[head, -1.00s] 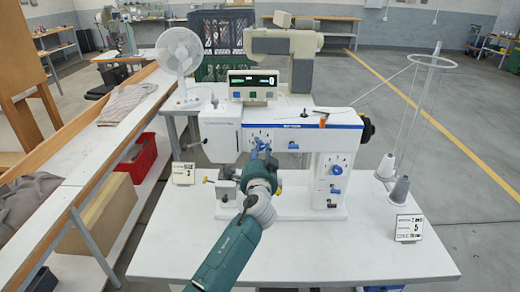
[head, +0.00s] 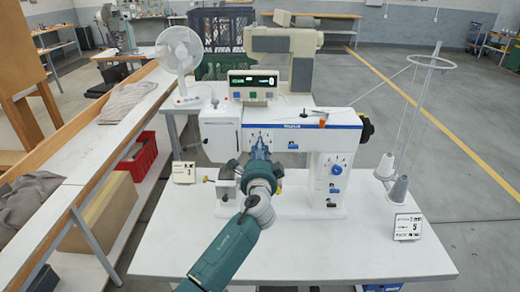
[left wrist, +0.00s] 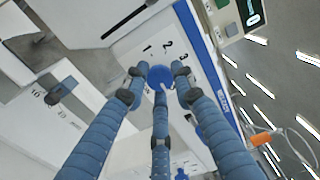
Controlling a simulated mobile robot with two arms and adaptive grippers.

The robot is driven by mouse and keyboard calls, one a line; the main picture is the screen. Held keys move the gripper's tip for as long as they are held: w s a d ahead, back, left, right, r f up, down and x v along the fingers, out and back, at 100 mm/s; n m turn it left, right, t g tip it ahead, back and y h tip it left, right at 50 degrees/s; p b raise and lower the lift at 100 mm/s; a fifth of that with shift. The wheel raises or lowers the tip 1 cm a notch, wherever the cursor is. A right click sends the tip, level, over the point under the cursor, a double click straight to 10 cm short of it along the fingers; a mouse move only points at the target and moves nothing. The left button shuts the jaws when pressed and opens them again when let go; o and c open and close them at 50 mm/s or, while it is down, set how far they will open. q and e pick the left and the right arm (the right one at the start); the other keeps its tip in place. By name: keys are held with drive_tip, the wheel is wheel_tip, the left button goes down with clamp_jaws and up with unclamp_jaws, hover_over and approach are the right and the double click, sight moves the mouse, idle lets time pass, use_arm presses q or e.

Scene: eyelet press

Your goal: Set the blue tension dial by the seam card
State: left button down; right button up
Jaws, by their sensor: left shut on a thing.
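The blue tension dial (left wrist: 160,77) is a small round knob on the sewing machine's white front face, with the numbers 1, 2 and 3 printed above it in the left wrist view. My left gripper (left wrist: 158,82) has its blue fingers closed around the dial; in the head view this gripper (head: 260,152) hides it. The dial's pointer setting cannot be read clearly. A small card (head: 184,172) stands on the left with a 3, and another card (head: 408,227) stands front right with a 5. Their smaller lettering is too fine to read. My right gripper is out of view.
The sewing machine (head: 296,118) stands on a white table (head: 300,262). Another blue dial (head: 336,169) is on its right column. A thread stand (head: 432,60) with cones rises at the right, and a fan (head: 180,50) stands behind left. The table front is clear.

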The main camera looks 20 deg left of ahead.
use_arm(q)
drive_tip(key=shift+f, duration=0.15)
drive_tip(key=c, duration=1.4)
unclamp_jaws()
drive_tip(key=v, duration=1.2)
